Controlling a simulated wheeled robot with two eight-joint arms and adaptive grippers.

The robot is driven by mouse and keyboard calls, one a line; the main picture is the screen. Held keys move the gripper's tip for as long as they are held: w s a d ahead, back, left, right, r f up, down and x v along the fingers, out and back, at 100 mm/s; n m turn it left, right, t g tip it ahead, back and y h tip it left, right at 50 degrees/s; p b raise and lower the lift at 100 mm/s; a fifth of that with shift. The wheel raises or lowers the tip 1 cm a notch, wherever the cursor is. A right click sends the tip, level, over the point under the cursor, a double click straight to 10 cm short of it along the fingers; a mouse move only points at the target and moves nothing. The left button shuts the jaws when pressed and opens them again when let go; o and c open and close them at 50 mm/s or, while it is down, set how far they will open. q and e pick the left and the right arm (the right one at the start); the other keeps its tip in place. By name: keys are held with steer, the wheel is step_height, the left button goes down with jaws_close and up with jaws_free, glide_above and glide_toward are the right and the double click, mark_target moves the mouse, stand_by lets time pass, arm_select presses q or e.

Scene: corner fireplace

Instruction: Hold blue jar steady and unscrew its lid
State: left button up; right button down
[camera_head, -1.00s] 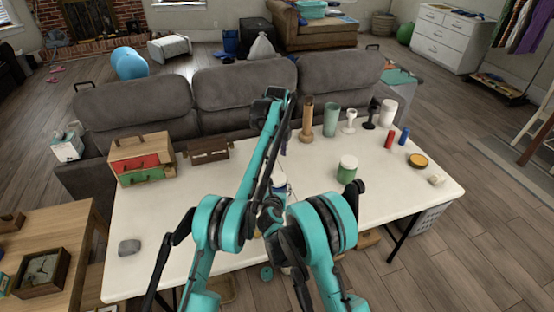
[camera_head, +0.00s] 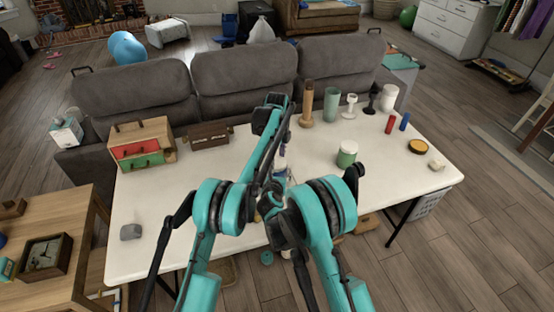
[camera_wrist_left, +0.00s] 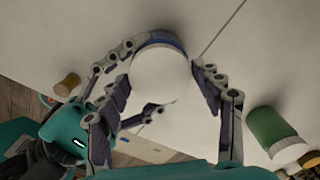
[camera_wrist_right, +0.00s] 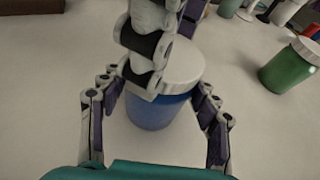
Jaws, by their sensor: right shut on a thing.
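The blue jar (camera_wrist_right: 150,112) stands upright on the white table with its white lid (camera_wrist_right: 180,70) on. In the right wrist view, my right gripper (camera_wrist_right: 158,105) is shut on the jar body, one finger on each side. My left gripper (camera_wrist_left: 165,85) is at the lid from above, its fingers apart on either side of the round white lid (camera_wrist_left: 160,80); it is open. Its fingers cover part of the lid in the right wrist view. In the head view my arms mostly hide the jar and both grippers.
A green jar with a white lid (camera_head: 347,154) stands to the right. Farther back are a wooden cylinder (camera_head: 306,106), a green cup (camera_head: 332,106) and other vessels. A drawer box (camera_head: 142,146) and a brown crate (camera_head: 208,136) stand at left. The table's left front is mostly clear.

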arm_select(q)
steer(key=c, duration=0.4)
steer(key=n, duration=2.6)
steer(key=shift+n, duration=0.4)
steer(key=n, duration=0.4)
steer(key=shift+r, duration=0.1)
steer(key=n, duration=0.5)
